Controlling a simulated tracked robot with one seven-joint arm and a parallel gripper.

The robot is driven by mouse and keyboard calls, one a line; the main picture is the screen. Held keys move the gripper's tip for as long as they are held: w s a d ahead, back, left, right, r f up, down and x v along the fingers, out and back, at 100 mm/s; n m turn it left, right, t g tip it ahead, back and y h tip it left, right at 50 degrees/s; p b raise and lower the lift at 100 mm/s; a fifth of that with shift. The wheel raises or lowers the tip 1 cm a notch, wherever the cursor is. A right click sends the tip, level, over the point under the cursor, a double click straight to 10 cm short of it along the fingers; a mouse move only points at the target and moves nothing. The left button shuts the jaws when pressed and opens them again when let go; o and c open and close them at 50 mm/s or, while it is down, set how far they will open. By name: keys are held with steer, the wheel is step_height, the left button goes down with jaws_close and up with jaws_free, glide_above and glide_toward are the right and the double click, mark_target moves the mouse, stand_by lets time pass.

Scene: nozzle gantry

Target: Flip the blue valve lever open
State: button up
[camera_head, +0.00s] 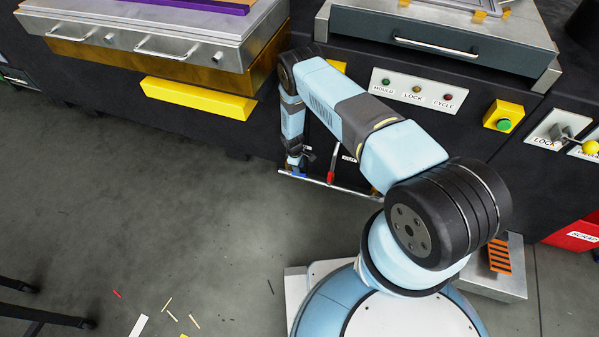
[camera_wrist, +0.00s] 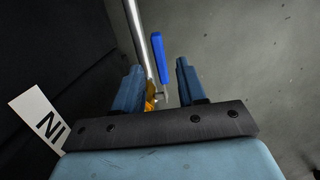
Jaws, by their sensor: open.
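The blue valve lever (camera_wrist: 157,56) shows in the wrist view as a bright blue bar, between and beyond my fingertips. A bit of brass-coloured fitting (camera_wrist: 150,96) and a metal stem show below it, partly hidden by the left finger. My gripper (camera_wrist: 159,67) is open, with one finger on each side of the lever in the picture. I cannot tell whether either finger touches it. In the head view my gripper (camera_head: 294,158) is low at the front of the dark machine, and a small part of the blue lever (camera_head: 299,174) shows just below it.
A red lever (camera_head: 331,167) stands right of the blue one in the head view. A metal rail (camera_head: 345,187) runs along below both. A white label (camera_wrist: 41,118) is at the left in the wrist view. A yellow bar (camera_head: 198,98) juts out at the left. Grey floor lies below.

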step_height(320, 180, up, 8)
steer(key=a, duration=0.1)
steer(key=shift+w+f, duration=0.15)
steer(key=shift+t+y, duration=0.3)
steer(key=shift+y, duration=0.4)
steer(key=f, duration=0.4)
steer(key=d+f, duration=0.1)
steer(key=f, duration=0.2)
steer(key=d+f, duration=0.1)
steer(key=f, duration=0.3)
steer(key=shift+s+d+f, duration=0.15)
steer(key=shift+s+f, duration=0.15)
steer(key=shift+s, duration=0.1)
steer(key=shift+c, duration=0.3)
jaws_close()
